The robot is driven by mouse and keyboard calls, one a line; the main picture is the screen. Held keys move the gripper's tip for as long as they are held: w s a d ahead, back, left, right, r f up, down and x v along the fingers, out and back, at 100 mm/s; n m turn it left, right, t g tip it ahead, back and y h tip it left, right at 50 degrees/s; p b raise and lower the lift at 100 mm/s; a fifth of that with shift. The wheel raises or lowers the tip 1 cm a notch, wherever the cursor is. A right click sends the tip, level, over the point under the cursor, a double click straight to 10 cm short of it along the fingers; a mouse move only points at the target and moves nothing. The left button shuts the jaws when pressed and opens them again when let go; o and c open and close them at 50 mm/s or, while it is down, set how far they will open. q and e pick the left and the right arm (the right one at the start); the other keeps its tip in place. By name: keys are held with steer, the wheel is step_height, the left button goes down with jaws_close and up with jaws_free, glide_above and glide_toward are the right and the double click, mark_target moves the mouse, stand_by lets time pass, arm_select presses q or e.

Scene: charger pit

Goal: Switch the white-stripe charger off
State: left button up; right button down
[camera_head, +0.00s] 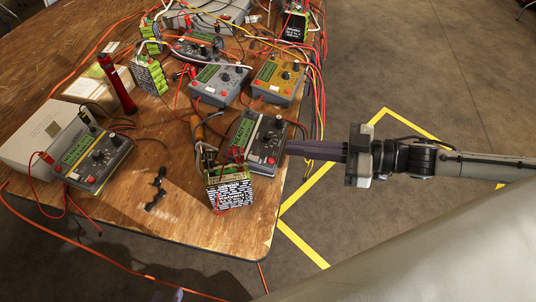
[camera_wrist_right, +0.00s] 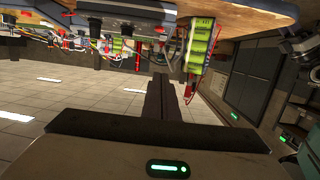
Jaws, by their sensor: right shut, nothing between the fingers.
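The charger (camera_head: 257,142) at the table's right edge is dark grey with a pale stripe, a green display and dark knobs. It appears to be the white-stripe one; its switch is too small to make out. My right gripper (camera_head: 289,147) comes in from the right with its long fingers shut and empty. The fingertips are at the charger's right side; I cannot tell if they touch it. The shut fingers also show in the right wrist view (camera_wrist_right: 167,90). A small purple tip of my left gripper (camera_head: 178,295) seems to show at the bottom edge.
A battery pack (camera_head: 230,190) stands in front of this charger, with red leads around it. Other chargers are a grey one (camera_head: 219,82), a yellow one (camera_head: 277,80) and a dark one (camera_head: 95,157) at left. Cables hang over the table's right edge.

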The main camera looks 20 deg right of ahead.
glide_above(268, 165)
steer(key=shift+d+f, duration=0.15)
steer(key=shift+f, duration=0.3)
step_height(268, 165, down, 3)
steer(key=shift+w, duration=0.1)
steer(key=shift+f, duration=0.7)
